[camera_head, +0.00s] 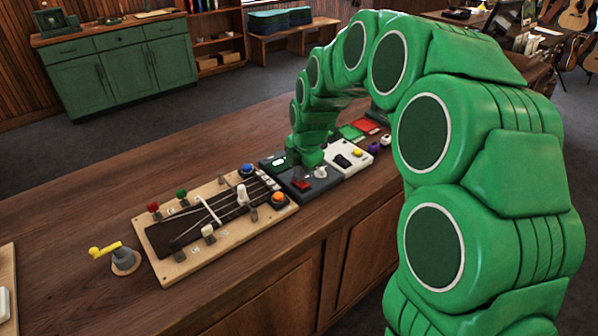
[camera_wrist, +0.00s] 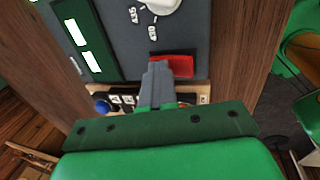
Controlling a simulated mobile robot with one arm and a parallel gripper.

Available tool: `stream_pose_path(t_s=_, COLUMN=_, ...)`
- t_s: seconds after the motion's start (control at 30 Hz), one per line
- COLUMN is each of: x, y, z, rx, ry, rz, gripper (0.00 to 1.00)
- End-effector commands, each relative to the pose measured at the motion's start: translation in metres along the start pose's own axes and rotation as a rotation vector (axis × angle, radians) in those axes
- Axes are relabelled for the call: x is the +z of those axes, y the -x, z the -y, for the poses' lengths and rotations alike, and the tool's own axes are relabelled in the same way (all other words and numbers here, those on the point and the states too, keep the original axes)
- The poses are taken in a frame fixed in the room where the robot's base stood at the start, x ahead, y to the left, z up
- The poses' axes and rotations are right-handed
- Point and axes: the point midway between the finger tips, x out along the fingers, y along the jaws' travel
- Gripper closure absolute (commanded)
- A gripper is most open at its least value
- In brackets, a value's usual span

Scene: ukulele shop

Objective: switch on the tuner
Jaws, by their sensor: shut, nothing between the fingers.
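What looks like the tuner is a dark grey box (camera_head: 311,188) on the counter, with a red rocker switch (camera_head: 301,184) and a white knob (camera_head: 320,172). In the wrist view the grey panel (camera_wrist: 190,30) carries the red switch (camera_wrist: 177,65), the white knob (camera_wrist: 160,5) and a dark green piece with two pale lit windows (camera_wrist: 75,32). My gripper (camera_wrist: 157,68) is shut and empty. Its fingertips overlap the left part of the red switch in the wrist view; whether they touch it I cannot tell. The arm partly hides the box's back in the head view.
A wooden board with a fretboard and coloured knobs (camera_head: 215,222) lies left of the tuner. A yellow-handled crank (camera_head: 122,258) sits at the left. The counter's back left is clear.

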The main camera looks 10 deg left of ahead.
Motion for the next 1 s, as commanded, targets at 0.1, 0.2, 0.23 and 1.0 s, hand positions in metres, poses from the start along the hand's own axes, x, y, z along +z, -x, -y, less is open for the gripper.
stream_pose_path(t_s=0.1, x=0.000, y=0.001, z=0.006, rx=-0.005, ry=0.000, rz=-0.002, gripper=1.00)
stream_pose_path(t_s=0.2, x=-0.001, y=0.001, z=0.010, rx=-0.006, ry=0.000, rz=-0.002, gripper=1.00)
stream_pose_path(t_s=0.23, x=-0.001, y=0.002, z=0.011, rx=-0.006, ry=0.000, rz=-0.002, gripper=1.00)
stream_pose_path(t_s=1.0, x=0.000, y=0.038, z=0.014, rx=0.002, ry=0.000, rz=0.000, gripper=1.00)
